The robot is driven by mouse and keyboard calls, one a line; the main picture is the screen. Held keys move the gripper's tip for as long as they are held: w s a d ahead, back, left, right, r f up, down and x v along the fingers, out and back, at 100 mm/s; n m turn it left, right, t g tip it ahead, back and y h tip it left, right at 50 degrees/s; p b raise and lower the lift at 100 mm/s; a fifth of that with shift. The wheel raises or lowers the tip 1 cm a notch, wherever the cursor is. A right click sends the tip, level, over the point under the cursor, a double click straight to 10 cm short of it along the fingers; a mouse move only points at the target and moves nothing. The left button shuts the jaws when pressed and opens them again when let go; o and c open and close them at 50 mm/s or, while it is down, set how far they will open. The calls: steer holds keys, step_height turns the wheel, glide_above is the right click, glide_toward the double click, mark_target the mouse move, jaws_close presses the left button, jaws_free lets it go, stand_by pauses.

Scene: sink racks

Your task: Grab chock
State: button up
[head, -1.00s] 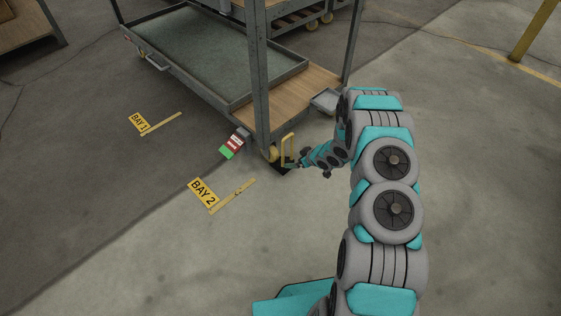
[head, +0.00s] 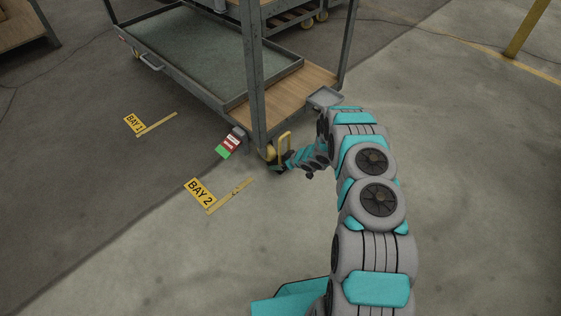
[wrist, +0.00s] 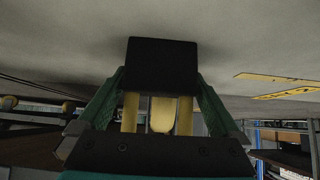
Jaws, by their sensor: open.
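The chock is a black block (wrist: 162,62) with an upright yellow handle (head: 285,143). It sits on the floor against a yellow caster wheel (head: 268,152) at the cart's near corner. In the wrist view, which looks upside down, the block is between the tips of my green fingers, and two yellow posts show below it. My gripper (wrist: 160,80) is open around the chock, with one finger on each side; I cannot tell whether either touches it. In the head view my gripper (head: 286,162) is small and partly hides the block.
The grey cart (head: 258,100) with a wooden deck stands over the chock; its corner post rises close by. A red, white and green item (head: 230,143) is at its left side. Yellow BAY 1 (head: 134,123) and BAY 2 (head: 199,192) signs mark the floor. Floor to the right is clear.

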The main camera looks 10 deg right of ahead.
steer(key=shift+w, duration=0.1)
jaws_close()
stand_by(0.8)
